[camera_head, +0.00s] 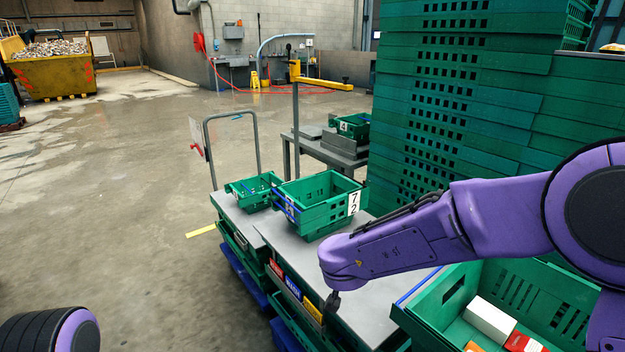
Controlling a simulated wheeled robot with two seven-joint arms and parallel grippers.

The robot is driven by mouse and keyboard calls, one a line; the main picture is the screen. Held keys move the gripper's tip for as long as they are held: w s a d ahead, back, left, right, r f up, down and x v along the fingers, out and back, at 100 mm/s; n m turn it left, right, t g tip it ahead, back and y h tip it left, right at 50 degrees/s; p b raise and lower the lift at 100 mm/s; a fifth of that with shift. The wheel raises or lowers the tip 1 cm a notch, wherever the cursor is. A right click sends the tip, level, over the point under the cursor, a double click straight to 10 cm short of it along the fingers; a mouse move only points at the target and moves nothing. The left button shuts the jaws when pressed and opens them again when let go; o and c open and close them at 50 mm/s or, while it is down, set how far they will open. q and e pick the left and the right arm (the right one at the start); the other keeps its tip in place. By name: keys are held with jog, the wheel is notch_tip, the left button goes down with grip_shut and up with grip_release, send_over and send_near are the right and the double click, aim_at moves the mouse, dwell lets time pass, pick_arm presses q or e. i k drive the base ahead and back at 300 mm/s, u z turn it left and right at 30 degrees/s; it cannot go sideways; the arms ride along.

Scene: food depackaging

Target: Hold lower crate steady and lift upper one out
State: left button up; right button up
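A green crate (322,214) with a white "7 2" label and blue handle parts at its left end stands on a grey tabletop in the middle of the view. It may be two nested crates; I cannot tell for sure from here. A lower, smaller green crate (252,191) stands just left of it. My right arm reaches in from the right, and the dark tip of my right gripper (332,301) points down in front of the labelled crate, apart from it. Its fingers are too small to read. My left gripper is out of view; only part of my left arm shows at the bottom left.
A large green crate (432,309) with boxes inside stands at the bottom right. A tall stack of green crates (455,120) rises behind my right arm. A grey table with another crate (352,127) stands behind. The floor (120,200) at left is clear.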

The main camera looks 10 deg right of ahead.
aim_at(319, 205)
jog(key=i, duration=1)
